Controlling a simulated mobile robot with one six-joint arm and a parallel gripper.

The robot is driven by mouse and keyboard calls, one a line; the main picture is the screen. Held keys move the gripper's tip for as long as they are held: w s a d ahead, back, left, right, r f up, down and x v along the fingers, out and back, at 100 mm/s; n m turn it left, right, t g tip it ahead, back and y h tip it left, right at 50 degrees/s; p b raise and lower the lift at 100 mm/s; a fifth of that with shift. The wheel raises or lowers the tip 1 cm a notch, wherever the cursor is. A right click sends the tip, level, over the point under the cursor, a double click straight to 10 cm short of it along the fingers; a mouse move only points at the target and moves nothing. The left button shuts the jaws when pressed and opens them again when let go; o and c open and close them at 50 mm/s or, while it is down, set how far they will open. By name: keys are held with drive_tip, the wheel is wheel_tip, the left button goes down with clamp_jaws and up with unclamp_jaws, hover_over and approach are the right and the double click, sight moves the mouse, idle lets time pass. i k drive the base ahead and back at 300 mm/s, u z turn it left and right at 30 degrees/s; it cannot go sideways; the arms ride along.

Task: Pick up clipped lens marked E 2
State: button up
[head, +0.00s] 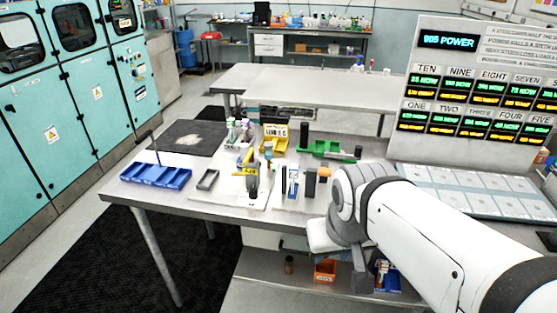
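A yellow bin (275,143) with a white sign that seems to read "LENS" stands towards the back of the work table. In front of it a yellow clip-like piece with dark parts (252,178) stands upright on a white board. The mark E 2 cannot be read anywhere, so I cannot tell which thing is the clipped lens. My gripper (345,243) hangs at the front right edge of the table, right of the upright pieces and apart from the yellow ones. Its fingers are mostly hidden by my wrist, and whether it is open cannot be seen.
A blue divided tray (156,176), a small grey tray (208,180) and a black mat (180,138) lie on the left. Upright blue-and-white and dark pieces (293,182) stand near my gripper. A green holder (328,149) is behind. A display panel (473,90) stands right.

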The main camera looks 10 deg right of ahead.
sight(294, 168)
drive_tip(key=i, duration=0.85)
